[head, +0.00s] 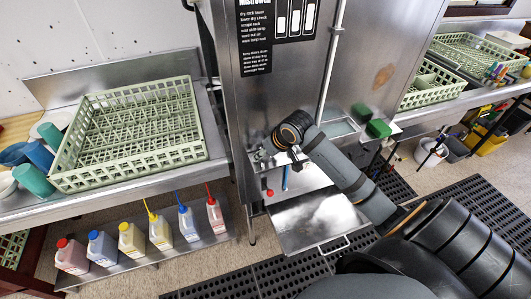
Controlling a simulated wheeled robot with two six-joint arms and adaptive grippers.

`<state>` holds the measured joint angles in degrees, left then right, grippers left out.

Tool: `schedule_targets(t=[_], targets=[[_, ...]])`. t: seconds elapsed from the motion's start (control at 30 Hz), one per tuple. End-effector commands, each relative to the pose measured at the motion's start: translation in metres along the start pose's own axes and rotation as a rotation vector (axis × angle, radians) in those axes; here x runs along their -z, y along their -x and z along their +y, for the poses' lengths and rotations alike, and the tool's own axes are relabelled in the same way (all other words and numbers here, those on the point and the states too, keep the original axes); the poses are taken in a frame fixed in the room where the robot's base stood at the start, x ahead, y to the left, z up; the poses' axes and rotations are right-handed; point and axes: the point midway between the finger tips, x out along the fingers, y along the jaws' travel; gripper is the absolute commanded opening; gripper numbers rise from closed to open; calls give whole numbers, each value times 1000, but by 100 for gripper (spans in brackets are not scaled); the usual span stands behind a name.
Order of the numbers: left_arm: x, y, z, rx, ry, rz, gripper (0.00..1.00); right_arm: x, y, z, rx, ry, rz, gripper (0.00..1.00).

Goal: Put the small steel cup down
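I cannot make out a small steel cup anywhere in the head view. My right arm reaches in from the lower right, up to the front of the steel dish machine. Its wrist end is by the machine's lower front, and little of the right gripper (297,158) shows there. It is too small and too much hidden to tell whether it is open, shut or holding anything. My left gripper is not in view.
A pale green dish rack (130,139) sits on the left steel counter (140,183), beside teal and blue cups (35,180). Several coloured bottles (131,240) stand on a low shelf. A steel tray with a handle (315,219) juts out below the machine (285,85).

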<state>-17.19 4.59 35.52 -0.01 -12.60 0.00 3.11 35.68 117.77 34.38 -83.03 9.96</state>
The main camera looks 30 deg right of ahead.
Motion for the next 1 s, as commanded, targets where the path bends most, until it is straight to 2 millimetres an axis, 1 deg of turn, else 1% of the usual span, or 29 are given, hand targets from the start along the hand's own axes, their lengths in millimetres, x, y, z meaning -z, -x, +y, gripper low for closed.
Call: schedule_targets(t=[0.03,0.17,0.43,0.53,0.63,0.8,0.93,1.0], targets=[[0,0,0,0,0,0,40,0,0,0,0,0,0,51],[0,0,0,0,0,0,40,0,0,0,0,0,0,69],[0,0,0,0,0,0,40,0,0,0,0,0,0,70],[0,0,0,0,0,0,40,2,3,0,-1,1,2,70],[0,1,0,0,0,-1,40,2,15,2,-5,4,2,70],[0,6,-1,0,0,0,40,3,47,3,-8,7,2,70],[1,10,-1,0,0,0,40,2,68,1,-6,9,-3,70],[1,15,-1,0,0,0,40,3,75,4,-11,6,0,70]])
